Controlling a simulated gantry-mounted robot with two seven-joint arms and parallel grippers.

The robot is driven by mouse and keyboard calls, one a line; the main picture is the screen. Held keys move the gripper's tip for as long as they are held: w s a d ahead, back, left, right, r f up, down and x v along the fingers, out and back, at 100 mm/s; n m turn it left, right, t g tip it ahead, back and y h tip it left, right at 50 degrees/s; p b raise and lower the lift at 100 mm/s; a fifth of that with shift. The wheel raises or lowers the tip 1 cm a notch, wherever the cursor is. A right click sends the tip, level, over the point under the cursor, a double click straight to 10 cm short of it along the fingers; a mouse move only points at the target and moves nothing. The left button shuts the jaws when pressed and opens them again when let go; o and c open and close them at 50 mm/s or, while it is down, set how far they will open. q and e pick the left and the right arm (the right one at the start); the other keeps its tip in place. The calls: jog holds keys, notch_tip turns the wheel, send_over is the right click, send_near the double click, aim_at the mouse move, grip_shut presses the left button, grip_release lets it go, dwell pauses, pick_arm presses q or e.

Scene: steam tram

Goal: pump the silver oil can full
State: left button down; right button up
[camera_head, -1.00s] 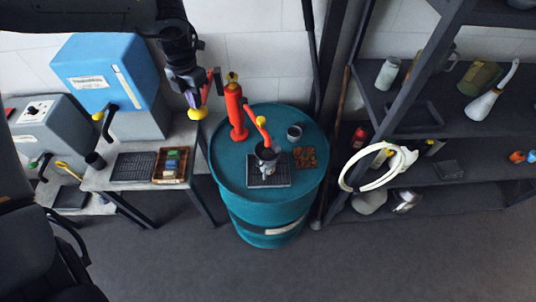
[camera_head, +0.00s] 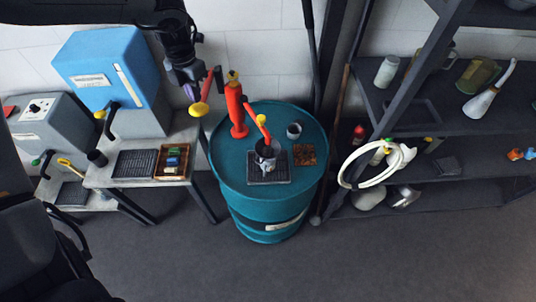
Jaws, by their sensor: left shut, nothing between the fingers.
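The silver oil can (camera_head: 268,165) stands on a dark grate (camera_head: 268,180) on top of the teal drum. It is partly hidden by a dark funnel-like piece under the spout. The red pump (camera_head: 236,112) stands at the drum's back left, and its red spout (camera_head: 256,119) slopes down to the can. A yellow knob (camera_head: 199,109) with a red bar above it is left of the pump, close to my left gripper (camera_head: 193,91). My left gripper is shut and empty; I cannot tell whether it touches the knob. The can's fill level is hidden. My right gripper is not in view.
A small grey cup (camera_head: 294,131) and a brown square mat (camera_head: 305,155) are on the teal drum (camera_head: 275,215). A bench with a blue machine (camera_head: 105,75) stands left. Dark shelves with a white hose coil (camera_head: 375,170) stand right. Floor in front is clear.

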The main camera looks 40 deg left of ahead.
aim_at(198, 105)
pick_arm(q)
jog(key=shift+f+b, duration=0.8)
jog(key=shift+f, duration=0.35)
jog(key=shift+f+b, duration=1.45)
jog(key=shift+f, duration=0.6)
jog(key=shift+f+b, duration=2.35)
jog(key=shift+f, duration=0.85)
notch_tip(198, 105, up, 9)
jog(key=p, duration=0.6)
jog(key=shift+f, duration=0.15)
notch_tip(198, 105, up, 4)
jog(key=p, duration=0.3)
jog(key=shift+f, duration=0.15)
jog(key=shift+r, duration=0.3)
